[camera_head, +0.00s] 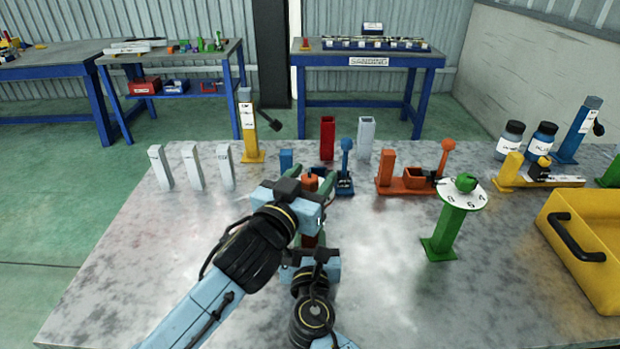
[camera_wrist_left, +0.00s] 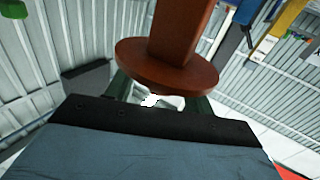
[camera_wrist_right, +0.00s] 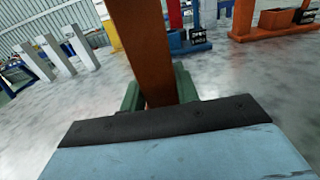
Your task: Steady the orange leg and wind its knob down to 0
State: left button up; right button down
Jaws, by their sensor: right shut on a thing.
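The orange leg (camera_head: 310,241) stands upright at the middle of the table, mostly hidden behind my arms. It also shows in the right wrist view (camera_wrist_right: 155,50), where my right gripper (camera_wrist_right: 158,92) is shut on its post. My left gripper (camera_head: 309,187) is above it at the leg's top, its fingers apart on either side of the orange knob (camera_head: 310,181). In the left wrist view, the leg's round disc (camera_wrist_left: 165,66) and post show above the spread fingers (camera_wrist_left: 160,98). The knob and dial numbers are hidden there, so its setting cannot be read.
A green leg (camera_head: 447,230) with a white numbered dial stands to the right. A yellow bin (camera_head: 590,225) is at the right edge. White blocks (camera_head: 193,165), a yellow post and orange and blue fixtures (camera_head: 405,185) line the back.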

aim_at(310, 240)
pick_arm(q)
jog(key=shift+f, duration=0.15)
pick_arm(e)
jog(key=shift+f, duration=0.2)
pick_arm(q)
jog(key=shift+s+a, duration=0.1)
jog(key=shift+s, duration=0.1)
jog(key=v, duration=1.1)
jog(key=shift+s+a, duration=0.15)
jog(key=shift+s, duration=0.15)
pick_arm(e)
jog(key=shift+r, duration=0.1)
jog(key=c, duration=0.8)
grip_release()
jog(key=shift+o, duration=0.2)
jog(key=shift+s, duration=0.1)
jog(key=shift+s+r+p, duration=0.1)
jog(key=shift+s+p, duration=0.5)
jog(key=shift+s, duration=0.95)
pick_arm(q)
jog(key=shift+r+p, duration=0.5)
jog(key=shift+r, duration=0.65)
pick_arm(e)
jog(key=shift+s, duration=2.4)
